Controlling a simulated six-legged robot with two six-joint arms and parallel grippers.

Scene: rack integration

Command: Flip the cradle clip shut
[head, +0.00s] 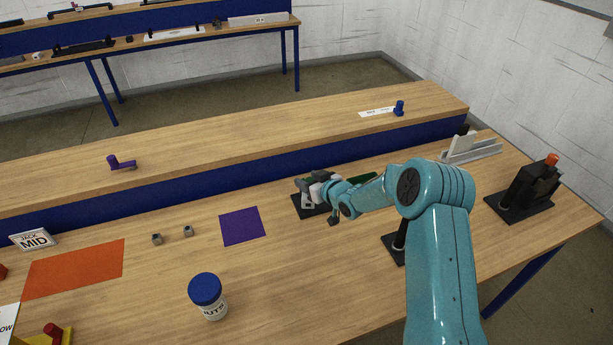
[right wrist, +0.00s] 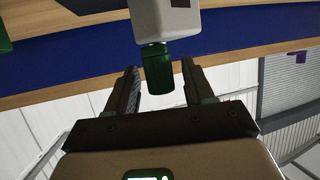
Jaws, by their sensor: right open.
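A black base (head: 303,208) stands on the bench near its middle, with a grey part on it, mostly hidden by my right gripper (head: 318,190). I take this to be the cradle, but the clip cannot be made out clearly in the head view. In the right wrist view my right gripper (right wrist: 160,70) is open. A dark green tab (right wrist: 157,70) on a pale grey block (right wrist: 164,18) lies between its fingers, with gaps on both sides. It may be the clip; I cannot tell. My left gripper is not in view.
A black stand with an orange knob (head: 551,160) and a grey rack piece (head: 470,149) stand at the right. A purple mat (head: 242,226), two small grey blocks (head: 188,231), a blue-lidded jar (head: 207,296) and an orange mat (head: 75,269) lie to the left. Bare bench lies between.

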